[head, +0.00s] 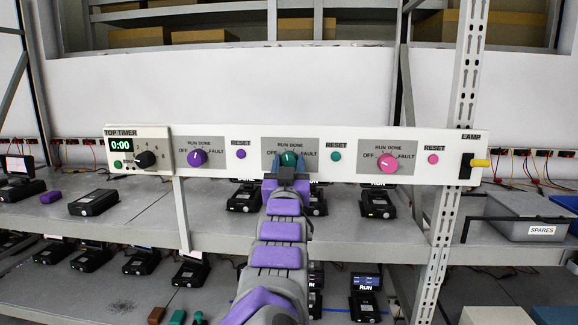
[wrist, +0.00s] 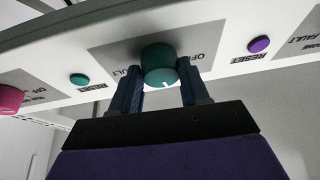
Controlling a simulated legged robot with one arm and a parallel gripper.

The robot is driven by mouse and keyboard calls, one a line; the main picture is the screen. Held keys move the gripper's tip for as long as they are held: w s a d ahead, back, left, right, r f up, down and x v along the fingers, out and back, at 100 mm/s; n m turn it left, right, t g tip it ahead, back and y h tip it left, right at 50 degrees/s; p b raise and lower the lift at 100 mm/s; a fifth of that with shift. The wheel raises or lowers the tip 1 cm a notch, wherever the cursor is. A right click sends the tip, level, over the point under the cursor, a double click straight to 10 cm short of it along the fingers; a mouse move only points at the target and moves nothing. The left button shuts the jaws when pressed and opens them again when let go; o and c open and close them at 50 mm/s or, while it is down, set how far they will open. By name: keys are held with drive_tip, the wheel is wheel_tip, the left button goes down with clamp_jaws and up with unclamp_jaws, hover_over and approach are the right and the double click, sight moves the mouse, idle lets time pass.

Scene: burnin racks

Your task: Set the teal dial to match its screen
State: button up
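The teal dial (head: 289,158) sits on a grey plate marked OFF, RUN, DONE and FAULT in the middle of the white control bar (head: 222,166). It also shows in the wrist view (wrist: 158,59), where the lettering is inverted. There its white mark points down, slightly right, away from the OFF and FAULT lettering. My gripper (head: 289,167) is at the dial, one blue finger on either side of it; whether the fingers press on it, I cannot tell. Several black units stand below the bar; one screen (head: 366,287) reads RUN. Which screen belongs to the teal dial is unclear.
A purple dial (head: 197,158) and a pink dial (head: 388,162) flank the teal one. RESET buttons lie between: purple (head: 241,154) and teal (head: 336,156). A timer (head: 137,152) is at left, a lamp switch (head: 466,165) at right. A rack post (head: 457,120) stands at right.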

drive_tip(key=shift+a, duration=0.15)
drive_tip(key=shift+c, duration=2.4)
drive_tip(key=shift+f+n+b, duration=0.15)
drive_tip(key=shift+n+b, duration=0.45)
drive_tip(key=shift+b, duration=0.15)
drive_tip(key=shift+n+y+b, duration=0.7)
drive_tip(key=shift+n+y, duration=0.1)
drive_tip(key=shift+n, duration=0.2)
drive_tip(key=shift+r, duration=0.2)
drive_tip(key=o, duration=1.1)
drive_tip(key=shift+a, duration=0.1)
drive_tip(key=shift+c, duration=0.2)
drive_tip(key=shift+f, duration=0.1)
